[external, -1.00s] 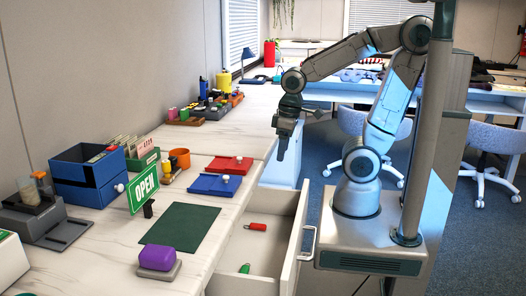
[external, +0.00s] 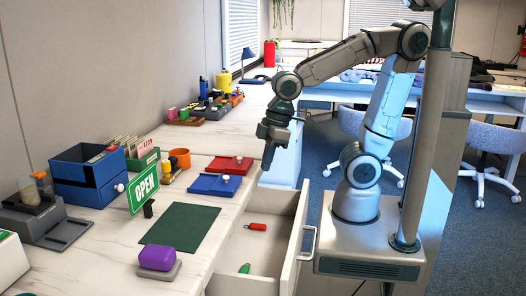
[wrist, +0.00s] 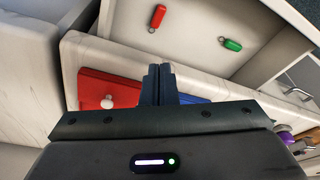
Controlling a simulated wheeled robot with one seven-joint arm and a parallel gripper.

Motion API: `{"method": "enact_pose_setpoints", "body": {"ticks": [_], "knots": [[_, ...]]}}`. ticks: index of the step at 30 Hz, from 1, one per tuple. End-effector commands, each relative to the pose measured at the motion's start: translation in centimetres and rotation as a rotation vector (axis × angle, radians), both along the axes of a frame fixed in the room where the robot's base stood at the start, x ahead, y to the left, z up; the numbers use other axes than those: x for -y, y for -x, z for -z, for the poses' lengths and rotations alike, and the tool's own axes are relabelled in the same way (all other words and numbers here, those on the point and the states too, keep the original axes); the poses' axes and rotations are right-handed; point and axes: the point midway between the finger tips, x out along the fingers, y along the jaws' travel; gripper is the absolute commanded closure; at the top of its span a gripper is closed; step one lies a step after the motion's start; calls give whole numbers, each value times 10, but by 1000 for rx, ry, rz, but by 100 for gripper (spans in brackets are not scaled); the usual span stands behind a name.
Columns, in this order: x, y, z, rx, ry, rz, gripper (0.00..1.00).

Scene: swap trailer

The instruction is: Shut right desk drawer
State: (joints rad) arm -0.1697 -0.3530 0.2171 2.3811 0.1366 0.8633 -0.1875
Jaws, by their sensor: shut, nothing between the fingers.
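The desk drawer (external: 288,240) is white and stands pulled out from the desk (external: 215,240), with a silver handle (external: 309,243) on its front. Inside lie a red item (external: 255,226) and a green item (external: 244,268); the red item (wrist: 157,16) and green item (wrist: 231,44) also show in the wrist view. My gripper (external: 267,167) points down, above the far end of the drawer and near the desk's edge. It is shut and empty, with its fingers (wrist: 158,85) together in the wrist view. It appears apart from the drawer and handle.
Blue chairs (external: 494,160) stand behind my base. The floor right of the drawer is partly taken by my base.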

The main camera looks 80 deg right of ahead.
Motion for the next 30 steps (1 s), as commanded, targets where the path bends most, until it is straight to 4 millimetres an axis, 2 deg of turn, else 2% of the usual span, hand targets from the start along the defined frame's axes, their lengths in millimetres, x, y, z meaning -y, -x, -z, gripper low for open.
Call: {"method": "enact_pose_setpoints", "body": {"ticks": [1, 4, 6, 9, 11, 13, 15, 19, 24, 27, 30], "knots": [[-47, 9, 3, 34, -16, -173, 100], [-125, 41, -6, 103, -54, -486, 100], [-171, 73, -13, 154, -82, -702, 100], [-213, 122, -27, 248, -102, -999, 100], [-225, 150, -31, 301, -90, -1175, 100], [-211, 174, -25, 330, 5, -1387, 100], [-184, 190, -16, 335, 134, -1598, 100], [-134, 209, -6, 328, 373, -1962, 100], [-78, 214, -2, 279, 642, -2321, 100], [-57, 213, -2, 244, 746, -2447, 100], [-46, 211, -3, 218, 804, -2513, 100]]}}
